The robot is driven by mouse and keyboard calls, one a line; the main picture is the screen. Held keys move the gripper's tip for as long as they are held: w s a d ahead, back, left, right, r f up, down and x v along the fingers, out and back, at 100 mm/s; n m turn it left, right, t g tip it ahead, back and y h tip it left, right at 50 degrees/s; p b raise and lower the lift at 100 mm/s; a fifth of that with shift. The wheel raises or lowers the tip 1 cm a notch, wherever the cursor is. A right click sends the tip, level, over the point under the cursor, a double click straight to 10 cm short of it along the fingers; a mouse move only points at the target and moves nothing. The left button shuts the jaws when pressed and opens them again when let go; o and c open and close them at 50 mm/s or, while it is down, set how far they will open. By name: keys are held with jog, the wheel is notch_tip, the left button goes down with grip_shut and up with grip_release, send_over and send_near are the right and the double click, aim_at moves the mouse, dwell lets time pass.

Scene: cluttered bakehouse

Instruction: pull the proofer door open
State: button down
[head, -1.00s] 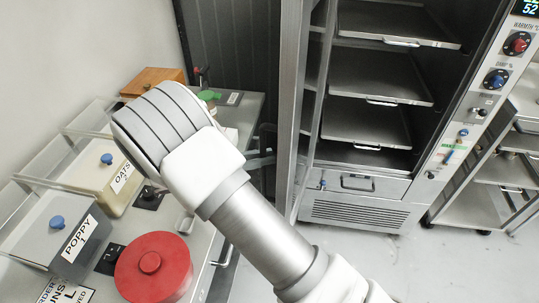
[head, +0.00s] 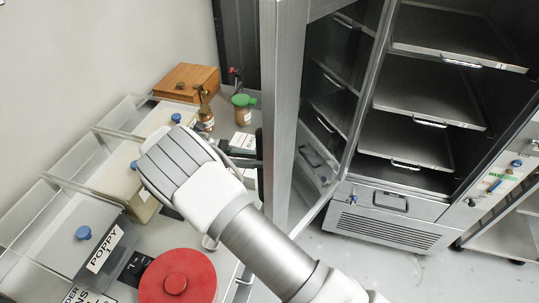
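The proofer (head: 395,198) stands at the right, a steel cabinet with its tray-filled inside exposed. Its glass door (head: 345,85) stands open, swung out towards me, with a thick steel frame (head: 285,110) along its near edge. I see the inside through the gap to the right of the door. My arm reaches up from the bottom middle to the left of the door. My gripper (head: 240,153) shows only as dark parts between my wrist and the door's near edge. Its fingertips and any handle there are mostly hidden, so I cannot tell whether it grips.
A counter at the left holds a poppy bin (head: 72,238), a red round lid (head: 178,278), a wooden box (head: 186,82), a brown bottle (head: 205,118) and a green-topped jar (head: 243,110). A steel rack (head: 505,235) stands at the right. Floor shows below the proofer.

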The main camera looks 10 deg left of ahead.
jog(key=shift+w+a+r, duration=0.25)
jog(key=shift+w, duration=0.05)
jog(key=c, duration=1.1)
grip_release()
jog(key=shift+w, duration=0.1)
jog(key=shift+c, duration=0.2)
jog(key=o, duration=0.3)
jog(key=shift+w+a+f, duration=0.15)
jog(key=shift+f, duration=0.05)
jog(key=shift+o, duration=0.2)
